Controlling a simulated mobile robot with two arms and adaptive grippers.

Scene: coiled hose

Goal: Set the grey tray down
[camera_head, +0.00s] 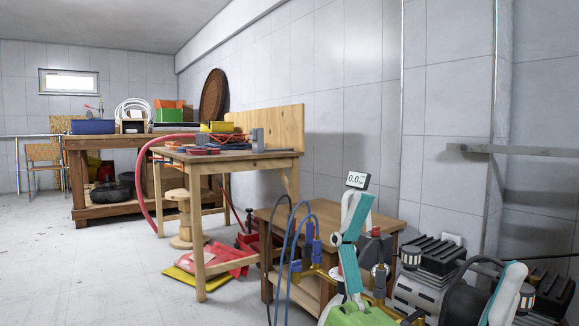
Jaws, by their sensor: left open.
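I cannot make out a grey tray for certain. The near wooden workbench (240,156) holds a small upright grey block (257,138), yellow and orange items, and low red and blue items. White and teal parts (349,250), which look like my own arm, stand at the lower middle right. My left gripper is open, but its fingertips are hard to pick out among the clutter there. I see nothing held in it. My right gripper is not recognisable in view.
A low wooden table (380,217) with blue hoses (294,245) stands ahead. Compressor-like machines (430,270) crowd the right. A red hose (143,185) hangs off the workbench, and red and yellow bags (220,262) lie on the floor. Floor at left is clear.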

